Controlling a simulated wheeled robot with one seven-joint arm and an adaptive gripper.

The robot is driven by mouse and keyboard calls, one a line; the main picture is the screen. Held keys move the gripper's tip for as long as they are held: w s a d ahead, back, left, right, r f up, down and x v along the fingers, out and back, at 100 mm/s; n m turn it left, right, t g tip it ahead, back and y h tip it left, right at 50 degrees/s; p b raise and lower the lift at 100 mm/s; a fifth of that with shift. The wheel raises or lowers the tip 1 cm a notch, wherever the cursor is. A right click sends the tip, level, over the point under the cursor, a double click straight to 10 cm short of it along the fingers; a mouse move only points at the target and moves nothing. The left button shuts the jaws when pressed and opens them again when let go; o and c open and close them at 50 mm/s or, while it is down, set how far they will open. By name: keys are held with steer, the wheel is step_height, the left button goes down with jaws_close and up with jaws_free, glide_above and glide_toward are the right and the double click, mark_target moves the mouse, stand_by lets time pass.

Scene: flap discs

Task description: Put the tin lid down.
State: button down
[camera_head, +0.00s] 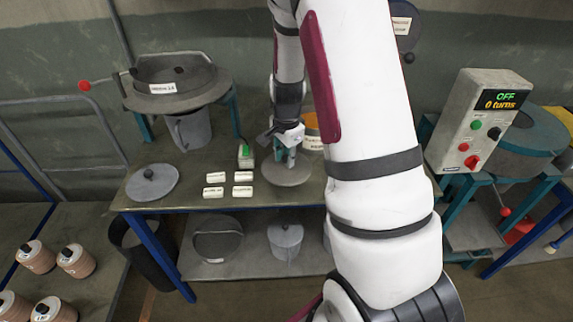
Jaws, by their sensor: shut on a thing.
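My gripper (286,157) points down over the bench, its teal fingers shut on a grey round lid (287,174), which I take for the tin lid. The fingers cover the middle of this lid. It is low over the bench top; I cannot tell whether it touches. A second grey round lid with a dark knob (152,183) lies flat on the left of the bench (262,195). An orange and white tin (313,133) stands just behind and right of my gripper, partly hidden by my arm.
Several white labelled blocks (243,191) lie between the two lids. A small box with a green button (245,155) stands behind them. My arm hides the bench's right part.

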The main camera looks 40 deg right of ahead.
mark_target(286, 172)
steer(key=shift+f, duration=1.75)
steer(key=shift+f, duration=0.1)
steer(key=c, duration=1.4)
jaws_free()
steer(key=shift+o, duration=0.2)
steer(key=s+a+r+n+t, duration=0.15)
steer(key=a+r, duration=0.25)
steer(key=r, duration=0.6)
steer(key=s+a+r+n, duration=0.3)
steer(key=a+r, duration=0.1)
steer(key=r, duration=0.7)
steer(key=s+a+r+n, duration=0.3)
steer(key=s+n, duration=0.1)
steer(key=s, duration=0.2)
steer(key=s+a+r+n+t, duration=0.1)
steer(key=s+a+r+n, duration=0.2)
steer(key=s+a+n, duration=0.1)
steer(key=s+a+r+n+t+y, duration=0.1)
steer(key=s+a+r+n, duration=0.2)
steer(key=s, duration=0.5)
steer(key=shift+s+a+n, duration=0.25)
steer(key=shift+a+n, duration=0.5)
steer(key=shift+n, duration=0.5)
